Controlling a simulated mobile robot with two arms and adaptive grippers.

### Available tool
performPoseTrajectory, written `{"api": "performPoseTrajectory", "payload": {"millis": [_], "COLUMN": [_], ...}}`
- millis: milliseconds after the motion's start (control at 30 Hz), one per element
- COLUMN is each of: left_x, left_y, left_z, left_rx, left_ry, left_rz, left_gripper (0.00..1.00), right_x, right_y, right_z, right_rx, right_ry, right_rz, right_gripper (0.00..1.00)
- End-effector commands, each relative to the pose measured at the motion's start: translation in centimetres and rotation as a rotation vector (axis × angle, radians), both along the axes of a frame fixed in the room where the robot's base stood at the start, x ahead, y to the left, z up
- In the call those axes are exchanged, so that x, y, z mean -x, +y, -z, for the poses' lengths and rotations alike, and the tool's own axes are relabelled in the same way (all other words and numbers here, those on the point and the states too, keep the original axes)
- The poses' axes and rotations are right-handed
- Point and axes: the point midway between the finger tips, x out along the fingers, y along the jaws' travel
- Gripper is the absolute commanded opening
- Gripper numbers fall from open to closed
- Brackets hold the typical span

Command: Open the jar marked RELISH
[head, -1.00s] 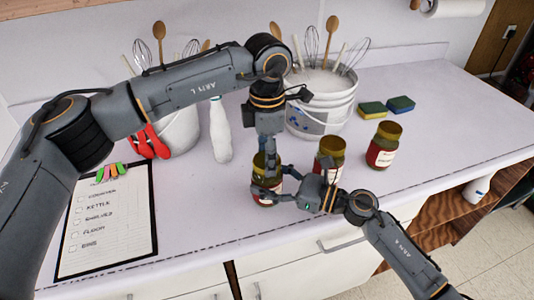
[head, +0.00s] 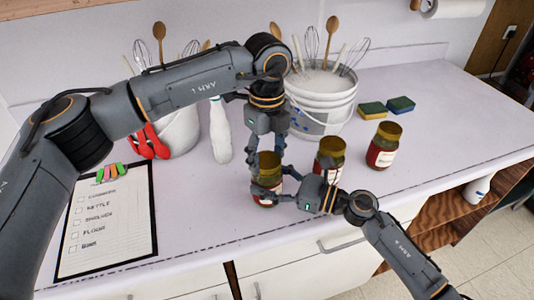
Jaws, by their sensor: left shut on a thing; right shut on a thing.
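A glass jar (head: 262,186) with a gold lid (head: 268,163) stands upright near the counter's front edge. My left gripper (head: 268,158) points straight down from above and is shut on that lid, which sits on the jar. My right gripper (head: 276,197) comes from the right and is shut on the jar's body, low down. The gripper fingers hide most of this jar's label, so I cannot read it. Two similar gold-lidded jars stand to the right, a middle jar (head: 330,158) partly behind my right gripper and a right jar (head: 381,156). Their labels are too small to read.
A white bucket (head: 325,110) with whisks and spoons stands behind the jars. A white bottle (head: 220,135), red-handled tools (head: 150,143) and a clipboard checklist (head: 108,222) are at left. Two sponges (head: 372,110) lie at back right. The right counter (head: 455,120) is clear.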

Motion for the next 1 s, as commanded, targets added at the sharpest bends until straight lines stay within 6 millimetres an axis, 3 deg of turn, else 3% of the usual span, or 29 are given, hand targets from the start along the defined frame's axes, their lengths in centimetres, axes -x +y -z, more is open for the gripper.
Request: {"api": "performPoseTrajectory", "payload": {"millis": [100, 267, 1000], "left_x": [0.02, 0.02, 0.00], "left_y": [0.02, 0.02, 0.01], "left_z": [0.05, 0.04, -0.21], "left_rx": [-0.001, -0.001, -0.001], "left_ry": [0.001, 0.001, 0.000], "left_rz": [-0.205, -0.370, -0.367], "left_gripper": [0.20, 0.20, 0.20], "right_x": [-0.01, -0.01, -0.01], "right_y": [-0.01, -0.01, -0.02], "right_z": [0.05, 0.05, 0.05], "right_rx": [0.001, 0.001, 0.001], "right_ry": [-0.001, 0.000, -0.001], "right_rz": [0.000, 0.000, 0.001], "right_gripper": [0.00, 0.00, 0.00]}}
